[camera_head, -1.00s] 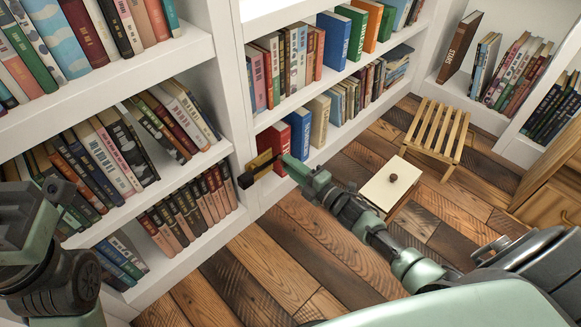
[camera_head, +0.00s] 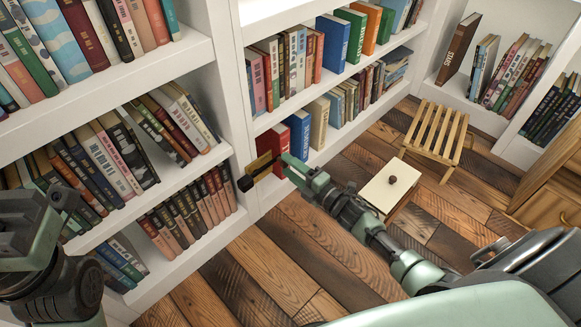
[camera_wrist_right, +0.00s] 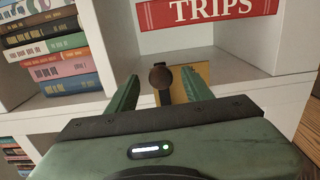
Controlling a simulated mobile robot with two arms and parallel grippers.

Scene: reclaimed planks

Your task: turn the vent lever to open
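The vent lever (camera_head: 246,183) is a dark bar with a knob on a brass-coloured plate (camera_head: 259,163), mounted at the end of the white shelf upright. In the right wrist view, its round dark knob (camera_wrist_right: 160,77) stands between my fingers, with the yellow plate (camera_wrist_right: 203,72) behind. My right gripper (camera_head: 283,160) is at the lever from the right. In the right wrist view its two green fingers (camera_wrist_right: 161,92) are apart, one on each side of the lever, with gaps visible. My left arm shows at the left edge, but its gripper is out of view.
White shelves (camera_head: 190,62) full of books surround the lever. A red book (camera_head: 299,133) stands close behind my right gripper. A small cream-topped box (camera_head: 378,193) with a dark knob and a slatted wooden stool (camera_head: 436,131) stand on the plank floor (camera_head: 262,262).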

